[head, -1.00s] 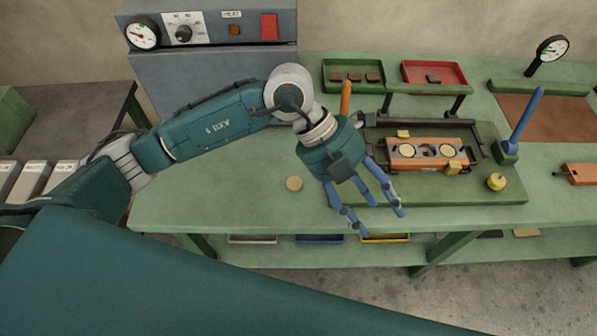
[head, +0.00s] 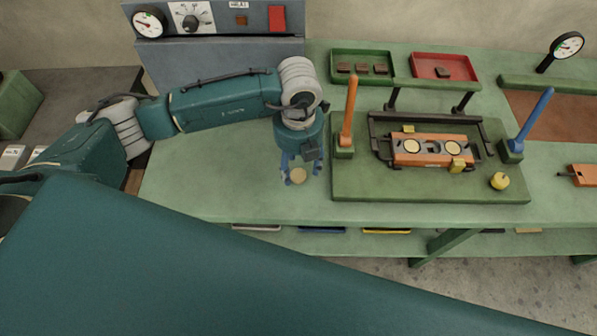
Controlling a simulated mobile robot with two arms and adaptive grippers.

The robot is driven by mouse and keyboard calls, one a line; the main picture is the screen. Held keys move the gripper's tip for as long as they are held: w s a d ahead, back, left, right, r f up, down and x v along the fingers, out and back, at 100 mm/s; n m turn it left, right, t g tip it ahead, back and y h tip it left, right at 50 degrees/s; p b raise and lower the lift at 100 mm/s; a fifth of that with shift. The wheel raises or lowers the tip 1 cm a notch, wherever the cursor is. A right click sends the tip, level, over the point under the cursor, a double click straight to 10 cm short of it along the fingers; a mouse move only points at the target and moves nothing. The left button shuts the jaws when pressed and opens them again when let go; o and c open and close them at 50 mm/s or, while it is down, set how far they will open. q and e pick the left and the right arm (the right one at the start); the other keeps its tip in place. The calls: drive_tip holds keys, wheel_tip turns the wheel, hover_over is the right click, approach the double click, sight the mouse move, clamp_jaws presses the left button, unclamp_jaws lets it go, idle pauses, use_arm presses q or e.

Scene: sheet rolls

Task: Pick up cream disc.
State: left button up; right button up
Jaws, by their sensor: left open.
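The cream disc (head: 299,176) lies on the green workbench (head: 230,185), left of the fixture board. My left gripper (head: 299,172) points down over it, with its blue fingers open around or just above the disc. From this angle I cannot tell whether the fingers touch the disc. The upper edge of the disc is close under the gripper body. My right gripper is not in view.
Right of the gripper is a green board (head: 370,187) with an orange lever (head: 348,112), a blue lever (head: 531,122) and an orange holder (head: 432,151) bearing cream discs. Green (head: 361,81) and red (head: 444,78) trays stand behind. The bench left of the gripper is clear.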

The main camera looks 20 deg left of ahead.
sight(298, 174)
use_arm(q)
drive_tip(key=shift+w+f, duration=0.1)
drive_tip(key=shift+f, duration=1.4)
drive_tip(key=c, duration=1.1)
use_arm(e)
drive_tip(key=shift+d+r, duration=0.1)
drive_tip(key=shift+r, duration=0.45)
use_arm(q)
drive_tip(key=shift+o, duration=0.2)
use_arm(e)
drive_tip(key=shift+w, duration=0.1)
use_arm(q)
drive_tip(key=shift+r, duration=0.1)
wheel_tip(298, 174, up, 20)
drive_tip(key=b, duration=0.3)
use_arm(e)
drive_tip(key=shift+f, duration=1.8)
